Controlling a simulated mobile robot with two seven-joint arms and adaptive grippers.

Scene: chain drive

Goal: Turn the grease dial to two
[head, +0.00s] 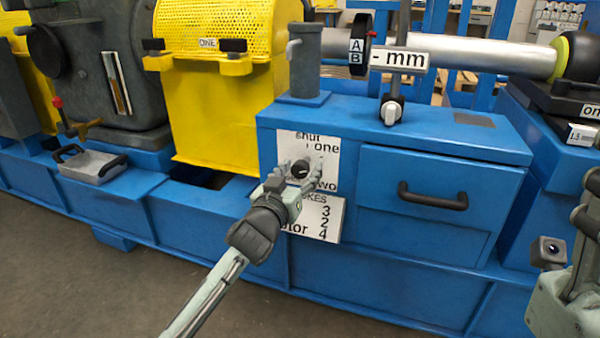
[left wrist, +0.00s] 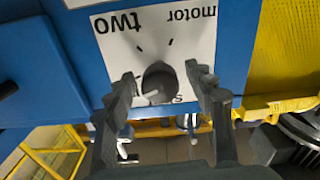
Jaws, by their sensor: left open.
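The grease dial (head: 299,169) is a dark round knob on a white plate (head: 318,150) lettered "shut", "one" and "two", on the blue machine front. My left gripper (head: 297,180) is open right at the dial. In the left wrist view the dial (left wrist: 160,82) lies between the two spread fingertips of the left gripper (left wrist: 165,86), with a visible gap on each side. That view is upside down; "two" and "motor" are readable beyond the knob. A pale mark shows on the knob; I cannot tell which label it points to. My right gripper (head: 572,285) is partly in view at the right edge.
A lower plate (head: 328,228) with "motor" and numbers sits just below the dial plate. A blue drawer (head: 440,188) with a black handle (head: 433,197) is to the right. A yellow guard (head: 212,110) stands to the left. Open floor lies in front.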

